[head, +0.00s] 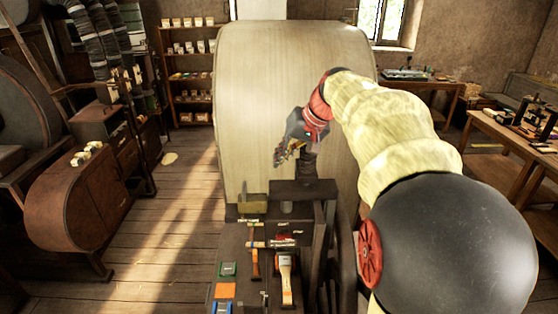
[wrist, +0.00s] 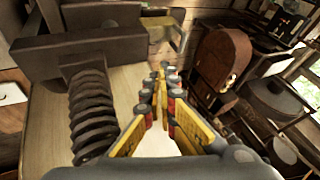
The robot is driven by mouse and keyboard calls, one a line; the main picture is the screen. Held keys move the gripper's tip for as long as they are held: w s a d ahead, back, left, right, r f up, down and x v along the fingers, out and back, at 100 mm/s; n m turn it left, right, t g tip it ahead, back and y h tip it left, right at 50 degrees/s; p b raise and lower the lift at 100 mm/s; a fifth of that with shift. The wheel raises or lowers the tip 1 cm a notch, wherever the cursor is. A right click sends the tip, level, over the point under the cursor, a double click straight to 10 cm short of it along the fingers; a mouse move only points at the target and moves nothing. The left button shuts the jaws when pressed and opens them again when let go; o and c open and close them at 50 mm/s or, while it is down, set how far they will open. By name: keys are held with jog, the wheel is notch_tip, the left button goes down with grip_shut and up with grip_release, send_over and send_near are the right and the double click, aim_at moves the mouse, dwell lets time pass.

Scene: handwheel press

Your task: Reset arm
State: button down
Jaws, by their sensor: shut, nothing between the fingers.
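My gripper (head: 281,156) is in the middle of the head view, in front of a large pale rounded panel (head: 255,90). It is shut, with nothing between its fingers. It is beside and above the dark press (head: 322,190), whose threaded screw (head: 307,168) stands just to its right. In the wrist view the closed yellow and black fingers (wrist: 162,76) point forward. There the screw (wrist: 90,108) is to their left, apart from them, and the dark press block (wrist: 95,40) lies beyond. My arm hides part of the area right of the press.
A bench (head: 238,243) below holds a hammer (head: 254,262), a brush-like tool (head: 286,280) and small coloured blocks. A brass-coloured piece (head: 252,204) sits by the press. A wooden cabinet (head: 80,205) stands left and a worktable (head: 515,145) right. Open floor (head: 170,235) lies left of the bench.

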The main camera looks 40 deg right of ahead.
dwell(0.4)
jog(key=s+a+f+m+g+h+b, duration=0.1)
jog(key=s+a+f+g+b, duration=0.1)
jog(key=s+f, duration=0.65)
jog(key=s+a+f+n+b, duration=0.2)
jog(key=s+a+f+b, duration=0.2)
jog(key=a+f, duration=0.3)
jog(key=s+a+f+n+b, duration=0.2)
jog(key=s+a+f+b, duration=0.3)
jog(key=a+f+b, duration=0.2)
jog(key=s+a+f+n+t+b, duration=0.1)
jog(key=s+a+f+n+b, duration=0.2)
jog(key=s+a+f+b, duration=0.2)
jog(key=a+f+b, duration=0.1)
jog(key=a+f, duration=0.2)
jog(key=a, duration=0.1)
jog(key=shift+a+h, duration=0.25)
jog(key=shift+h, duration=0.15)
